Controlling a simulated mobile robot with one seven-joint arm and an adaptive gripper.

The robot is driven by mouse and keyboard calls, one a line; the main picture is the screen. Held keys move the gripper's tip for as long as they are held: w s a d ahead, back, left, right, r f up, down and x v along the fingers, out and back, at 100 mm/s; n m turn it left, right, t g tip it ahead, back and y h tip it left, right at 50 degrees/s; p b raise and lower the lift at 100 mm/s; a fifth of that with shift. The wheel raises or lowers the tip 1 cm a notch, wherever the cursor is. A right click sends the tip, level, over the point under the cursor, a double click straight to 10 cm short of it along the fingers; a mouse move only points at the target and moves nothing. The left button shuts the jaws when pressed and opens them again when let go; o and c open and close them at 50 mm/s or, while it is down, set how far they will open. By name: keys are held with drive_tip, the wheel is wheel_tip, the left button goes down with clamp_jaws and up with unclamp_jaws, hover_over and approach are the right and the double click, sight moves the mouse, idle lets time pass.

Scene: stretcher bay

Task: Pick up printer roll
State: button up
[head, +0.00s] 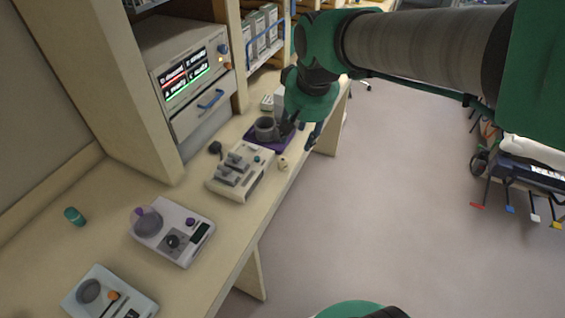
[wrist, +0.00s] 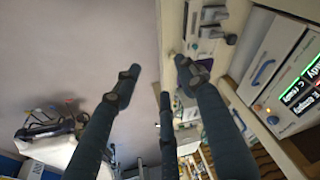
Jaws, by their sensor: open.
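A small cream roll (head: 283,163), which looks like the printer roll, lies near the front edge of the counter, beside the device with grey levers. My gripper (head: 300,133) is above the counter's front edge, farther along than the roll and apart from it. In the wrist view my gripper (wrist: 156,70) has its dark fingers spread, with nothing between them. I cannot make out the roll for certain in the wrist view.
The lever device (head: 240,172) and a white device (head: 190,240) stand on the counter (head: 232,232). Open floor (head: 390,190) lies to the right, with a wheeled stretcher (head: 535,172) beyond.

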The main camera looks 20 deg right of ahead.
drive_tip(key=w+d+f, duration=0.1)
drive_tip(key=w+f, duration=0.2)
drive_tip(key=w, duration=0.4)
drive_tip(key=m+g+p, duration=0.2)
drive_tip(key=g+p, duration=0.1)
drive_tip(key=g, duration=0.1)
hover_over(283, 159)
wheel_tip(283, 159, down, 21)
drive_tip(key=shift+s+a, duration=0.15)
drive_tip(key=shift+s, duration=0.05)
drive_tip(key=shift+f+b, duration=0.3)
drive_tip(key=shift+f, duration=3.9)
drive_tip(key=shift+w+f, duration=0.15)
drive_tip(key=shift+f, duration=2.45)
